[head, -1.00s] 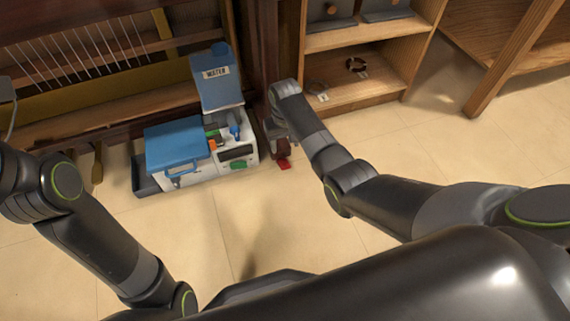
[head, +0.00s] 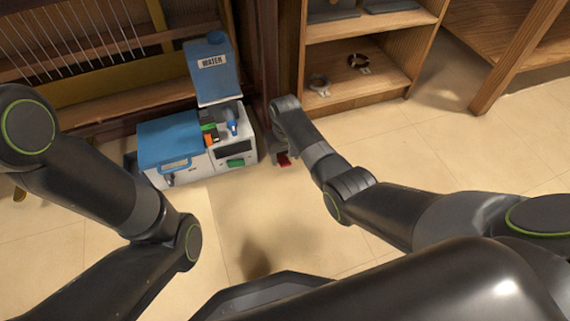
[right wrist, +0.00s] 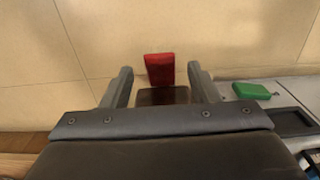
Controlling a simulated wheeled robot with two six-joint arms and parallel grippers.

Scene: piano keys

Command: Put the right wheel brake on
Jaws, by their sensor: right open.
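The wheel brake is a small red lever (head: 284,160) low by the dark piano leg, just right of the white unit. In the right wrist view the red lever (right wrist: 159,66) stands upright above a dark brown block (right wrist: 162,96). My right gripper (right wrist: 159,71) is open, with one finger on each side of the lever and gaps on both sides. In the head view my right gripper (head: 279,148) is partly hidden by its own wrist. My left gripper is out of view; only its arm shows.
A white unit (head: 200,167) with a blue lid, a green part (head: 235,162) and a blue water container (head: 213,75) stands close left of the brake. A wooden shelf (head: 340,95) is at the back right. Tiled floor (head: 310,235) in front is open.

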